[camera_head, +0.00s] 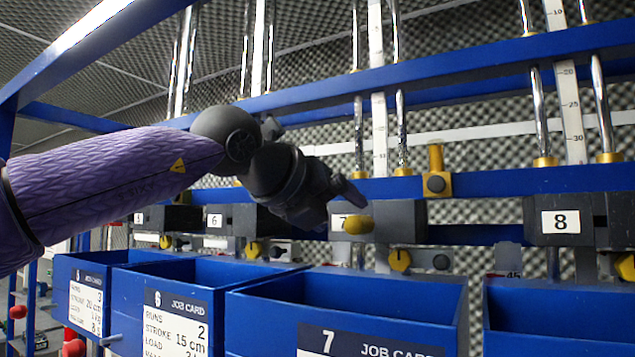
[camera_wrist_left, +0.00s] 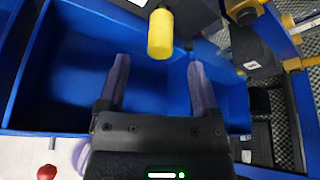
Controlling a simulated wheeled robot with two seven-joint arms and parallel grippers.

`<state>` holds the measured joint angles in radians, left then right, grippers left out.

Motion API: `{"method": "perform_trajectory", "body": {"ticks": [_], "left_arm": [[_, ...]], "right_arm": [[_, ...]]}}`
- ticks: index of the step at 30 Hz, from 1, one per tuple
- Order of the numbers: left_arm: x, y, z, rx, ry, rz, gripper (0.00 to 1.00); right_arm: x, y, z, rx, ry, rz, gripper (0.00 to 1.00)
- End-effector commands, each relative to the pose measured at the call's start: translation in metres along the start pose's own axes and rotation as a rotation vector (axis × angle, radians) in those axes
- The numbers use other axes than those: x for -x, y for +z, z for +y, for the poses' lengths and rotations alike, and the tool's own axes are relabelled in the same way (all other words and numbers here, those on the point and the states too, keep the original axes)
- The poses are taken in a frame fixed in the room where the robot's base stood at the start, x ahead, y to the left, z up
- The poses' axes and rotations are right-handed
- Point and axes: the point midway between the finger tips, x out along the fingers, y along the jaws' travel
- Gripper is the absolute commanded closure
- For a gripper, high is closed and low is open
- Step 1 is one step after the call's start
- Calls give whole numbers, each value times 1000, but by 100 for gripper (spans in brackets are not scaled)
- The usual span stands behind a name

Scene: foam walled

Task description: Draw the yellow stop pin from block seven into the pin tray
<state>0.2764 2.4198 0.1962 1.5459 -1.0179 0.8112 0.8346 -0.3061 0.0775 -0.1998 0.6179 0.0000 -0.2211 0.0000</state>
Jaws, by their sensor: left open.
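Block seven (camera_head: 400,220) is a dark block with a white "7" label on the blue rail. The yellow stop pin (camera_head: 359,225) sticks out of its front; it shows as a yellow cylinder in the left wrist view (camera_wrist_left: 160,34). My left gripper (camera_head: 347,193) is in front of the block's left part, partly covering its label. In the wrist view the open fingers (camera_wrist_left: 158,72) are empty, and the pin shows above the gap between their tips, apart from both. No container is marked as the pin tray; a blue bin (camera_head: 447,310) with job card 7 hangs below the block.
Block eight (camera_head: 585,220) is at the right, block six (camera_head: 235,219) at the left. More blue bins stand alongside, such as bin six (camera_head: 125,290). A yellow hexagonal knob (camera_head: 400,261) sits below block seven. Chrome rods (camera_head: 400,120) and blue rails rise behind.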

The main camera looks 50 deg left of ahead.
Motion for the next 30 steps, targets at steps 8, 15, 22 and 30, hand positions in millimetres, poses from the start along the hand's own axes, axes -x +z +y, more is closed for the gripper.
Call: {"method": "perform_trajectory", "body": {"ticks": [8, 15, 22, 30], "left_arm": [[-38, 1, 0, 1, 0, 2, 19], [-40, 0, 0, 0, 0, 0, 19], [-40, 0, 0, 0, -1, 0, 65], [-40, 0, 0, 0, -1, 0, 100]], "right_arm": [[17, -6, 3, 2, 4, 8, 44], [16, -6, 3, 2, 4, 9, 44], [16, -6, 3, 2, 4, 9, 44], [16, -6, 3, 2, 4, 9, 44]]}}
